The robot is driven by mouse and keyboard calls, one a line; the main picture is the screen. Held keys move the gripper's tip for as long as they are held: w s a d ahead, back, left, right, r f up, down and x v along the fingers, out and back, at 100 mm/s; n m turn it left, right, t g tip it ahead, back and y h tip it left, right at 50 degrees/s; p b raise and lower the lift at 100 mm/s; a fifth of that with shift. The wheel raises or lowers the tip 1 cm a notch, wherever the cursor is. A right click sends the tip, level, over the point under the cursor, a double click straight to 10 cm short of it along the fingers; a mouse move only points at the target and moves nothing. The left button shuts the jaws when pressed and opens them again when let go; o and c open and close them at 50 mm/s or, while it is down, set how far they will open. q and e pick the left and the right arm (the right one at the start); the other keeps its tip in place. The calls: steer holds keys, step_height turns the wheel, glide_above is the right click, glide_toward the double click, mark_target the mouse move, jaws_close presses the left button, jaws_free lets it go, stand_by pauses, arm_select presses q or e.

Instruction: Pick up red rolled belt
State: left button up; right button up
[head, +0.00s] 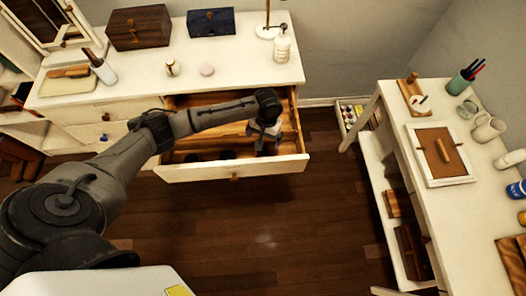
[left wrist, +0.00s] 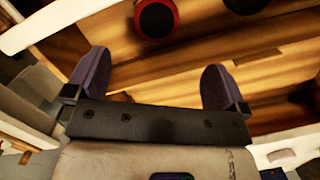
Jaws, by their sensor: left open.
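The red rolled belt (left wrist: 157,20) shows in the left wrist view as a dark round roll with a red rim, on the wooden drawer floor near the top edge. My left gripper (left wrist: 155,84) is open, its two fingers apart with nothing between them. The roll lies beyond the fingertips and is not touched. In the head view my left gripper (head: 262,143) reaches down into the right part of the open drawer (head: 233,174). The belt cannot be made out clearly there. My right gripper is not in view.
A second dark roll (left wrist: 245,4) lies to the right of the belt, cut by the frame edge. Wooden dividers cross the drawer. The white dresser top (head: 240,75) holds boxes and bottles. A white table (head: 478,200) stands at right. The floor between is clear.

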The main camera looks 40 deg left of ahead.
arm_select(q)
glide_above(263, 154)
steer(key=f, duration=0.4)
steer(key=shift+w+a+f, duration=0.1)
steer(key=shift+w+f, duration=0.15)
steer(key=shift+f, duration=0.7)
step_height(263, 154, down, 4)
steer(key=shift+r+b, duration=0.15)
steer(key=shift+b, duration=0.45)
steer(key=shift+s+f, duration=0.15)
steer(key=shift+f, duration=0.65)
steer(key=shift+c, duration=0.3)
steer(key=c, duration=1)
steer(key=shift+r, duration=0.1)
